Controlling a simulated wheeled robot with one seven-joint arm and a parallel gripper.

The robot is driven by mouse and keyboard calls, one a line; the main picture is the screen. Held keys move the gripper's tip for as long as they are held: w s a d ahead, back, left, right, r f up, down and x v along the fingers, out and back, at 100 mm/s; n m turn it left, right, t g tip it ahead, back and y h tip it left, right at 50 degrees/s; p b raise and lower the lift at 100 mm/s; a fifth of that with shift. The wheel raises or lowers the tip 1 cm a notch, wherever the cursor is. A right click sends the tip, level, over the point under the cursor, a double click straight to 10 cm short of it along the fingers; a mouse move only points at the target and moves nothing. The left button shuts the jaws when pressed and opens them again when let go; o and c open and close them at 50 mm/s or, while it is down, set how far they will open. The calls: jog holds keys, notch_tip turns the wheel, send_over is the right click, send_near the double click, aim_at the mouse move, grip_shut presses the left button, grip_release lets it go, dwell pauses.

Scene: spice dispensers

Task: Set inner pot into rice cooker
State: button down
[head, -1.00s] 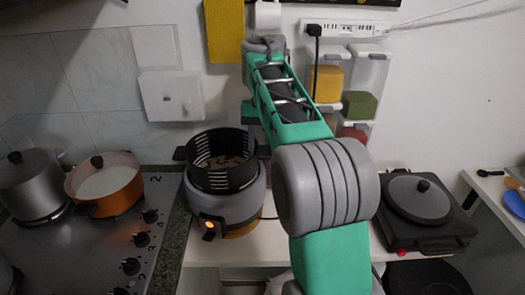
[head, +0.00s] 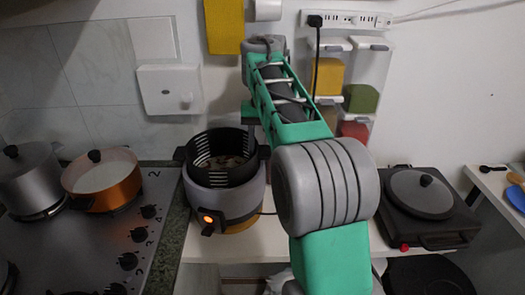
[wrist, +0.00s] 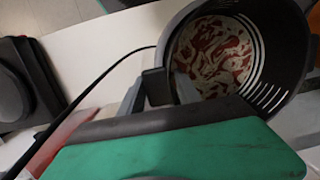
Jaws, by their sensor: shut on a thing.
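The inner pot (head: 221,176) is black, with side handles and slotted walls. In the head view it stands upright at the mouth of the grey rice cooker (head: 232,202), with much of its wall above the cooker's rim. How deep it sits is unclear. The wrist view shows the pot (wrist: 268,88) from above, with a red and pale patterned floor. My gripper (wrist: 160,90) is shut on the black handle at the pot's side. The cooker's front has an orange-lit knob.
A stove with a grey pot (head: 32,185) and an orange pan (head: 118,190) is at left. A hotplate with a lidded pan (head: 420,195) is at right. Spice dispensers (head: 360,98) hang on the wall behind my arm. A black cord crosses the counter.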

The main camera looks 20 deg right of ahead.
jog(key=shift+f+b, duration=1.3)
jog(key=shift+b, duration=0.05)
jog(key=c, duration=0.8)
grip_release()
jog(key=shift+o, duration=0.2)
jog(key=shift+f, duration=0.1)
jog(key=shift+f, duration=0.1)
